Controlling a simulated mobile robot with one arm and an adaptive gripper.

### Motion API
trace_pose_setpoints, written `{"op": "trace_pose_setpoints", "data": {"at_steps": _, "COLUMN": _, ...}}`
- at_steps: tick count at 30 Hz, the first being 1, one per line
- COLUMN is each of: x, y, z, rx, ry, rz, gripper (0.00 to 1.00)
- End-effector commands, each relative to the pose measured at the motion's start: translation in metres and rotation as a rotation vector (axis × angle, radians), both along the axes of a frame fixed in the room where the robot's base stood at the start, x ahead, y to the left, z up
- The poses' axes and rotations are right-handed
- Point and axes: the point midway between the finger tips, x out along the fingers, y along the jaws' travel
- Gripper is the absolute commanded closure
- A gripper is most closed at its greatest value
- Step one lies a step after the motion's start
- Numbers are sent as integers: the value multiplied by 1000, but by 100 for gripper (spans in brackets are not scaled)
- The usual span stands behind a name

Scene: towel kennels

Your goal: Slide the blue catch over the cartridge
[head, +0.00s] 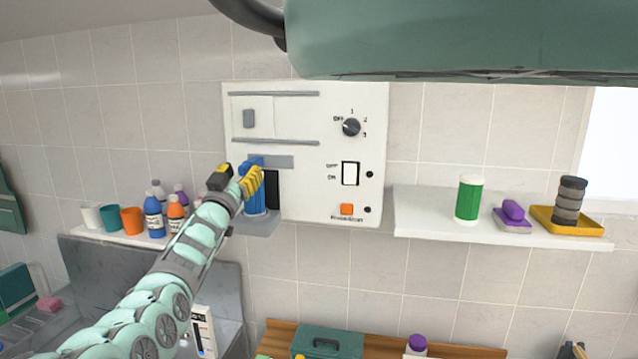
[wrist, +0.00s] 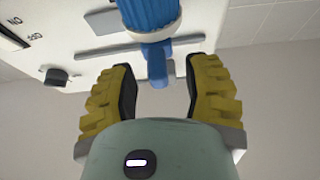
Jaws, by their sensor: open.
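The white wall panel (head: 308,215) carries a blue ribbed cartridge (head: 256,204) standing on a grey ledge at its lower left. The blue catch (head: 252,161) is above the cartridge, at the left of a grey strip (head: 285,161). In the wrist view, which is turned over, the cartridge (wrist: 150,14) is at the top and the catch (wrist: 157,64) projects below it. My gripper (head: 236,179) is open at the catch. Its yellow fingers (wrist: 158,84) stand on either side of the catch's end, with gaps showing. In the head view my gripper partly hides the catch and cartridge.
The panel also has a dial (head: 351,127), a white rocker switch (head: 350,173) and an orange button (head: 346,209). Bottles and cups crowd a left shelf (head: 112,238). A right shelf (head: 430,228) holds a green canister (head: 468,199) and trays.

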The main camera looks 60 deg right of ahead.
Motion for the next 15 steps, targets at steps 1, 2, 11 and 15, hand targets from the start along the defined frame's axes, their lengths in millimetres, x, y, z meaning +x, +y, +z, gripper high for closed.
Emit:
{"op": "trace_pose_setpoints", "data": {"at_steps": 1, "x": 2, "y": 6, "z": -2, "rx": -3, "ry": 4, "rz": 8, "gripper": 52}}
{"op": "trace_pose_setpoints", "data": {"at_steps": 2, "x": 1, "y": 8, "z": -1, "rx": -5, "ry": 3, "rz": 9, "gripper": 52}}
{"op": "trace_pose_setpoints", "data": {"at_steps": 11, "x": -4, "y": 26, "z": -12, "rx": 2, "ry": 9, "rz": 12, "gripper": 52}}
{"op": "trace_pose_setpoints", "data": {"at_steps": 15, "x": -8, "y": 34, "z": -10, "rx": -8, "ry": 6, "rz": 13, "gripper": 52}}
